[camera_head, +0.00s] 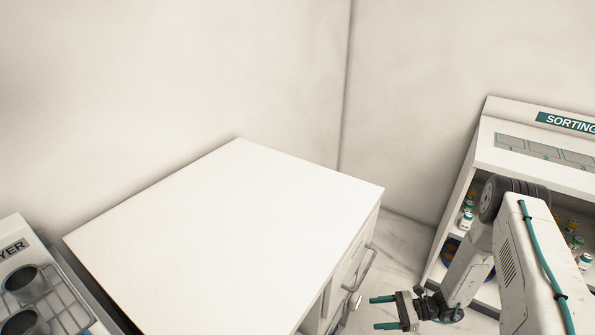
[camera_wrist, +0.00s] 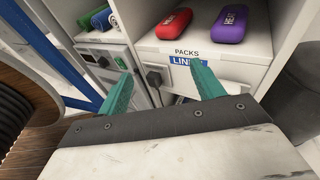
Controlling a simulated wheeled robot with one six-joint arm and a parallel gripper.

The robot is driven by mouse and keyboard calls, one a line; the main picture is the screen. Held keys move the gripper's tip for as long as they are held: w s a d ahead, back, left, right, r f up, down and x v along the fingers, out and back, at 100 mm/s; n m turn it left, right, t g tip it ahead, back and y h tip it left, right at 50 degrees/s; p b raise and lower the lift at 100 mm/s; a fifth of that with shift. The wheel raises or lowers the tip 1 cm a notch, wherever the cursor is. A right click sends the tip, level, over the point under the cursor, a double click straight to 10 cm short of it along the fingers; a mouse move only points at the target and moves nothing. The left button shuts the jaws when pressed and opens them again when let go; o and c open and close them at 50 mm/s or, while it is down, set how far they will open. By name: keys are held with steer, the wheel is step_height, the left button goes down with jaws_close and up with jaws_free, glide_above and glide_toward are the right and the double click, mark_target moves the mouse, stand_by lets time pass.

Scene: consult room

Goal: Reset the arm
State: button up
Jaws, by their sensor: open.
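My gripper (camera_head: 383,313) is at the lower right of the head view, its teal fingers pointing left. It is open, with nothing between the fingers. My white arm reaches down to it from the right edge. In the wrist view my gripper (camera_wrist: 160,83) shows its two teal fingers spread apart in front of a white cabinet. A drawer front marked PACKS and LINEN (camera_wrist: 222,68) lies beyond the fingers. I cannot tell whether the fingers touch the cabinet.
A bare white cabinet top (camera_head: 230,235) fills the middle. A sorting unit (camera_head: 500,150) with small bottles stands behind my arm. A labelled rack with cups (camera_head: 50,290) is at left. A red case (camera_wrist: 174,23) and a purple case (camera_wrist: 231,24) lie on a shelf.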

steer(key=s+r+n+g+h, duration=0.2)
steer(key=r+n+h, duration=0.15)
steer(key=r, duration=0.75)
steer(key=s+d+r+n+g+h, duration=0.1)
steer(key=s+r+n+g+h, duration=0.2)
steer(key=r, duration=0.8)
steer(key=r+n+g+h, duration=0.2)
steer(key=r+n, duration=0.3)
steer(key=r, duration=0.6)
steer(key=s+r+n+t+h, duration=0.7)
steer(key=s+r, duration=1.1)
steer(key=r, duration=0.5)
steer(key=shift+a+t, duration=0.25)
steer(key=shift+t, duration=0.05)
steer(key=shift+h, duration=0.25)
